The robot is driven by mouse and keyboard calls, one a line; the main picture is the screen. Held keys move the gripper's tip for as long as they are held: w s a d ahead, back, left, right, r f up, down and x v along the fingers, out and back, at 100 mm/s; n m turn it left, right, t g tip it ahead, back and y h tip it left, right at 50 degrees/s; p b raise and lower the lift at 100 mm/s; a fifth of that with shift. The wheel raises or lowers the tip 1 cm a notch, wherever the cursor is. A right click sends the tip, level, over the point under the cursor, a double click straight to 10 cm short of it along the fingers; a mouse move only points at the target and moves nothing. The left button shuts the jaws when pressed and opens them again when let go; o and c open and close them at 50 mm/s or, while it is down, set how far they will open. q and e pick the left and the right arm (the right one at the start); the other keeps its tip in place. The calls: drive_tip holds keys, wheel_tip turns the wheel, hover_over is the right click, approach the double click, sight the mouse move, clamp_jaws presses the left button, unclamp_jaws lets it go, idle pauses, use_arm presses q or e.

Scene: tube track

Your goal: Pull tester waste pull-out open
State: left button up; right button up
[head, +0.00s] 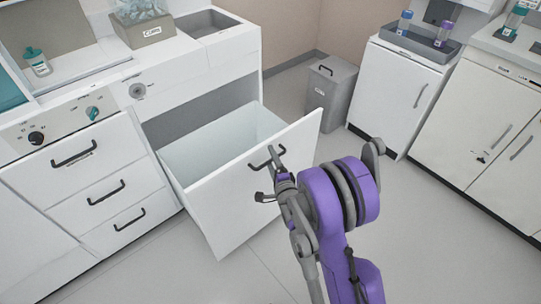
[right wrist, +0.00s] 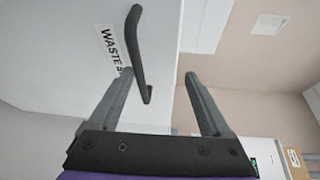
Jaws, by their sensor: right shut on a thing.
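The waste pull-out (head: 235,190) is a white-fronted drawer in the left cabinet run. It stands well out from the cabinet, and its pale, open-topped inside (head: 215,150) shows. Its dark bar handle (head: 267,157) is on the front, and it also shows in the right wrist view (right wrist: 137,45) beside a label reading "WASTE" (right wrist: 109,48). My right gripper (head: 271,177) is at this handle. My left gripper is not in view.
Shut drawers (head: 107,190) are left of the pull-out. A grey lidded bin (head: 332,90) stands behind it by the wall. White cabinets (head: 400,95) line the right side. A grey box (head: 143,30) sits on the counter. The floor (head: 440,240) at right is clear.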

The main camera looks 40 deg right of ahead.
drive_tip(key=s+a+f+b, duration=0.1)
drive_tip(key=s+a+b, duration=0.1)
drive_tip(key=s, duration=0.5)
drive_tip(key=shift+s+a+b, duration=0.25)
drive_tip(key=shift+s+b, duration=0.05)
drive_tip(key=shift+b, duration=0.2)
idle(0.7)
